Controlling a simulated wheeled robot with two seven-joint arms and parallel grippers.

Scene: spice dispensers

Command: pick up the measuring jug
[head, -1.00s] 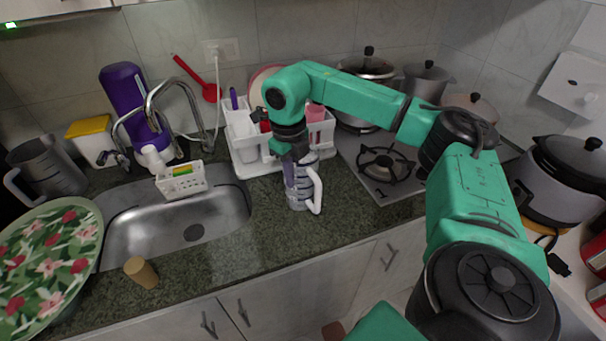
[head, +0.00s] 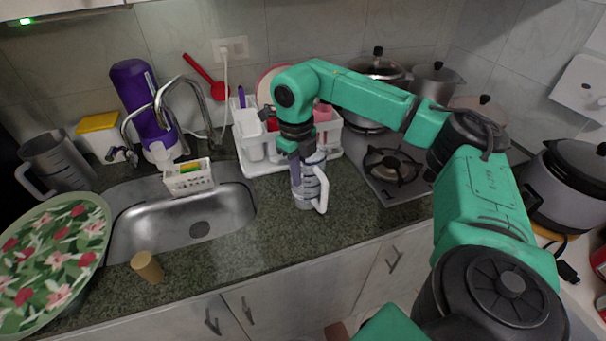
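The measuring jug (head: 307,191) stands upright on the counter between the sink and the stove. It is greyish and see-through with dark markings, and its pale handle (head: 322,190) faces right. My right gripper (head: 296,160) points down at the jug's rim, at its upper left side. Its fingers overlap the jug in the picture, and I cannot tell whether they are closed on its wall. My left gripper is not in the head view.
A white dish rack (head: 246,152) stands right behind the jug. The stove burner (head: 392,166) is to the right, and the sink (head: 170,215) to the left. A cork-like cylinder (head: 147,267) stands at the front edge. A second grey jug (head: 62,165) stands far left.

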